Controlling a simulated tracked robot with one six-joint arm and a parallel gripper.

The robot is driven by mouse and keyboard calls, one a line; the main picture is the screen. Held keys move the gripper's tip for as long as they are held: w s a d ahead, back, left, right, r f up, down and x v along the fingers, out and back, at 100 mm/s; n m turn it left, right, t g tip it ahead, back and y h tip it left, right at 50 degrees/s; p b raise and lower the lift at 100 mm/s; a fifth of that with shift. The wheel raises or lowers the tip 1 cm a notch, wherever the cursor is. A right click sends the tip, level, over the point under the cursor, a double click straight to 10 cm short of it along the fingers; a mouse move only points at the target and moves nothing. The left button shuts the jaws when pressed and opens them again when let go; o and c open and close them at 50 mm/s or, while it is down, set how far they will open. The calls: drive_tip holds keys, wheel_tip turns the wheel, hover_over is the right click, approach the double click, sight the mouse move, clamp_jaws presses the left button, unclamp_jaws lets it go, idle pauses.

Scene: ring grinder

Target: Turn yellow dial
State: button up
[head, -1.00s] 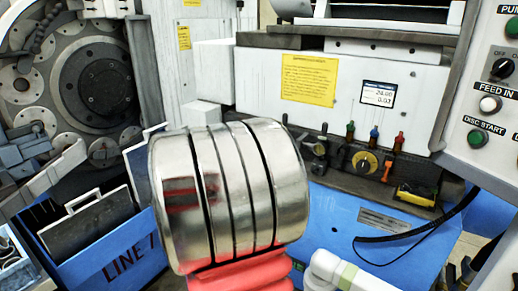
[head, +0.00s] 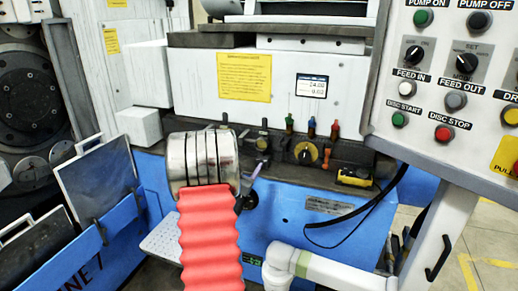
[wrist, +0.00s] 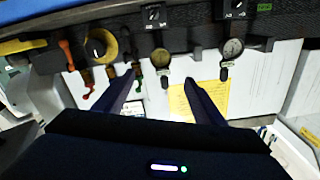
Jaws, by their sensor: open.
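The yellow dial (head: 306,153) is a round yellow ring with a dark centre on the dark valve strip of the machine. It also shows in the wrist view (wrist: 100,46), left of the fingers, where the scene appears upside down. My gripper (wrist: 163,76) is open, with its two dark fingers apart and nothing between them.
Small gauges (wrist: 232,48) sit along the same strip. A yellow label (head: 244,77) and a small display (head: 311,86) are above. A button panel (head: 450,90) stands at right; a black cable (head: 350,212) hangs below.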

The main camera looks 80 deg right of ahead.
sight(261, 145)
drive_tip(key=shift+d, duration=0.1)
drive_tip(key=shift+s+d, duration=0.2)
drive_tip(key=shift+d, duration=2.05)
drive_tip(key=shift+s+d, duration=0.2)
drive_tip(key=shift+d, duration=2.05)
drive_tip(key=shift+s+d, duration=0.2)
drive_tip(key=shift+d, duration=2.05)
drive_tip(key=shift+c, duration=0.6)
drive_tip(key=c, duration=1)
